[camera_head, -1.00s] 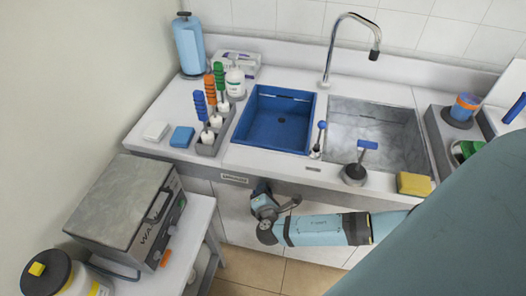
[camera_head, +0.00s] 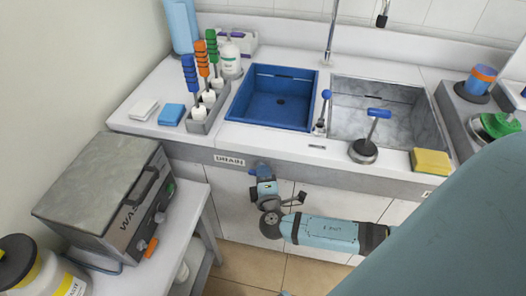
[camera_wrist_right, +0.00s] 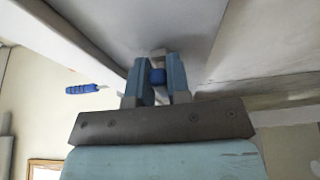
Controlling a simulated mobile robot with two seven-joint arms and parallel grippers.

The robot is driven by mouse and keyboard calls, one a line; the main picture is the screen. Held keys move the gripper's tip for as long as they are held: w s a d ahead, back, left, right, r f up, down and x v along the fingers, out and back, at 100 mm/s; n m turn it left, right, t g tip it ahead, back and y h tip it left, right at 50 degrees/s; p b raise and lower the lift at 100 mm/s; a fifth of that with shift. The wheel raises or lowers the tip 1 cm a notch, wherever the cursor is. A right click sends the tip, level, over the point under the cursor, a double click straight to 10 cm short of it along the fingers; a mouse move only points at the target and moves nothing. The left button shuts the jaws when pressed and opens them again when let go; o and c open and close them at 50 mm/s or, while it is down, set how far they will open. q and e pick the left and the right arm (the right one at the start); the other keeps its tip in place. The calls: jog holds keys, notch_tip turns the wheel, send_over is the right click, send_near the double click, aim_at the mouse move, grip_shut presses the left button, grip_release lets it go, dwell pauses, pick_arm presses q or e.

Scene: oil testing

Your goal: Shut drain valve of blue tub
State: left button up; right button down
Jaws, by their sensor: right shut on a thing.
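The blue tub (camera_head: 248,104) is set into the counter and looks empty, with a dark drain hole in its floor. Below its front edge is a grey panel labelled DRAIN (camera_head: 229,160). My right gripper (camera_head: 262,170) is under the counter edge, just right of that label, with its fingers pointing up. In the right wrist view my right gripper (camera_wrist_right: 157,78) is shut on a small blue piece (camera_wrist_right: 157,76), apparently the drain valve's handle. The valve body is hidden, and its position is unclear. My left gripper is not in view.
A grey stone basin (camera_head: 345,118) lies right of the tub, with blue-topped tools (camera_head: 370,132) and a yellow sponge (camera_head: 431,162) by it. A rack (camera_head: 207,118) of coloured handles stands left. A metal box (camera_head: 105,190) sits on a side table at left.

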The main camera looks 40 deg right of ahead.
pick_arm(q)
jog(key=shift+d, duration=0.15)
pick_arm(e)
jog(key=c, duration=1.3)
grip_release()
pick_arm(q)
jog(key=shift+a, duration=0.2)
pick_arm(e)
jog(key=shift+o, duration=1.1)
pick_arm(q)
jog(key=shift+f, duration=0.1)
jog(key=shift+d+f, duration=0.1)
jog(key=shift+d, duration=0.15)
pick_arm(e)
jog(key=v, duration=0.7)
jog(key=shift+s, duration=0.25)
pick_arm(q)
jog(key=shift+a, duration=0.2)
pick_arm(e)
jog(key=shift+a, duration=0.1)
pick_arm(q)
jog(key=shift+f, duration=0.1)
